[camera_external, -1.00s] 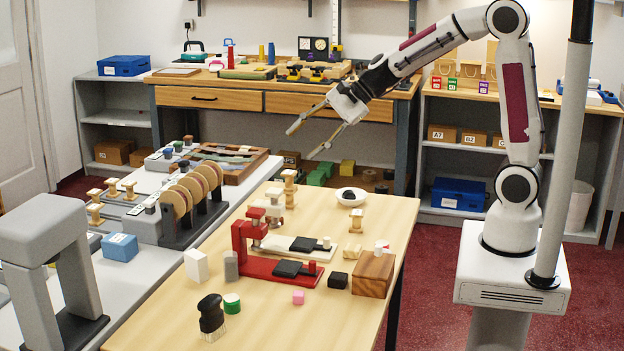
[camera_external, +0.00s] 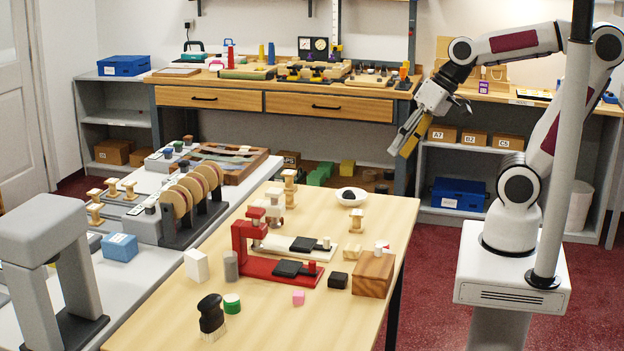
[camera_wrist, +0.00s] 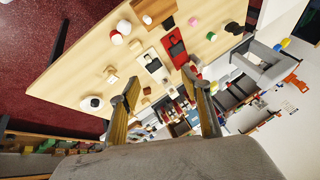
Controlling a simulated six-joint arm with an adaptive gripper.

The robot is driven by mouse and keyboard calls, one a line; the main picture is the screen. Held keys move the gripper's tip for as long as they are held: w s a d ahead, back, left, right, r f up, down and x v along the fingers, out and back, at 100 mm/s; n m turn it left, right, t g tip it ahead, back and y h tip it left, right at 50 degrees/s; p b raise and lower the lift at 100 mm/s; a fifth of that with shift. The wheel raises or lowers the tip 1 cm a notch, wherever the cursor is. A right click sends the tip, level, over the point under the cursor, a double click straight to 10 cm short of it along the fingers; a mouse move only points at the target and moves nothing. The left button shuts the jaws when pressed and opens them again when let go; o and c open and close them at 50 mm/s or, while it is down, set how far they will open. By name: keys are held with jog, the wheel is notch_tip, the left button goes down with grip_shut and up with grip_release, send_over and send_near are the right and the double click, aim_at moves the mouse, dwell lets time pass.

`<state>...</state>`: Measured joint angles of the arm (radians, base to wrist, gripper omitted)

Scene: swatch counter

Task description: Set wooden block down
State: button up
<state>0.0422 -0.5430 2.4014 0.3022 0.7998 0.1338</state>
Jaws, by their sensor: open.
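The brown wooden block (camera_external: 373,275) stands on the right edge of the light wooden table (camera_external: 330,325). A small white-and-red piece (camera_external: 382,246) shows at its top. In the wrist view a brown block (camera_wrist: 156,8) shows at the top edge, partly cut off. My gripper (camera_external: 404,147) is raised past the table's far right corner, well away from the block, with its fingers pointing down and left. In the wrist view my gripper (camera_wrist: 157,86) has its two fingers wide apart, with nothing held between them.
A red stamping stand (camera_external: 283,268) and a small black block (camera_external: 337,280) are left of the wooden block. A white bowl (camera_external: 351,197) and wooden spools (camera_external: 356,221) stand farther back. The table's front right is clear. A grey pole (camera_external: 562,150) rises beside my base.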

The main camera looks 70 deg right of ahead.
jog(key=s+d+f+n+h, duration=0.1)
jog(key=s+d+n+h, duration=0.1)
jog(key=s, duration=0.4)
jog(key=shift+s+d+f+n, duration=0.2)
jog(key=shift+s+d+n, duration=0.2)
jog(key=shift+d+n, duration=0.7)
jog(key=shift+d, duration=0.15)
